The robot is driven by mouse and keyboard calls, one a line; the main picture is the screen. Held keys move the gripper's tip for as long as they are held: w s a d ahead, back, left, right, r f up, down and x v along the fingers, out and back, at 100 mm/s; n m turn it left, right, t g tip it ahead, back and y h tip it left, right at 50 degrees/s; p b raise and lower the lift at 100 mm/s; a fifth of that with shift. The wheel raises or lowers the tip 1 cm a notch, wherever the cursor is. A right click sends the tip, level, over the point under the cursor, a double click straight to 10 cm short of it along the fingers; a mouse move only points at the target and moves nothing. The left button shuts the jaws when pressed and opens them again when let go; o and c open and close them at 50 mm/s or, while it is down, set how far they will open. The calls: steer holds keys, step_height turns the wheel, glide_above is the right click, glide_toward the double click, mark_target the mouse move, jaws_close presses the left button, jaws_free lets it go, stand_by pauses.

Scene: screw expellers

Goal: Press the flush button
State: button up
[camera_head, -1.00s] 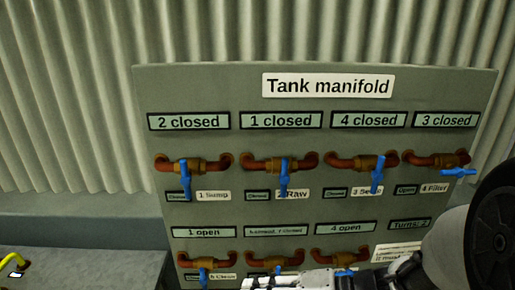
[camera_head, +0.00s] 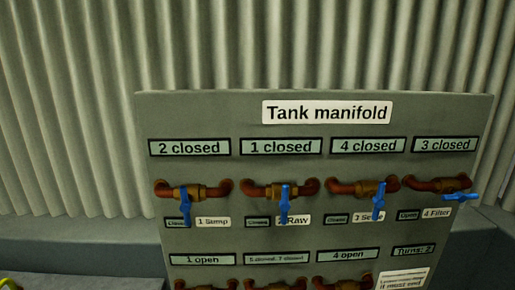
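No flush button can be made out in the head view. A grey panel (camera_head: 225,123) headed "Tank manifold" stands in front of me. Its upper row has blue-handled valves on copper pipes. The handles of valve 1 Sump (camera_head: 186,209), valve 2 Raw (camera_head: 284,203) and valve 3 (camera_head: 379,203) point down. A lower row of pipes is cut off by the bottom edge. My gripper is not in view.
Label plates above the upper valves read "2 closed" (camera_head: 189,147), "1 closed", "4 closed" and "3 closed". A plate reads "Turns: 2" (camera_head: 414,252). A partly cut-off notice (camera_head: 403,279) sits below it. A corrugated wall (camera_head: 70,110) rises behind.

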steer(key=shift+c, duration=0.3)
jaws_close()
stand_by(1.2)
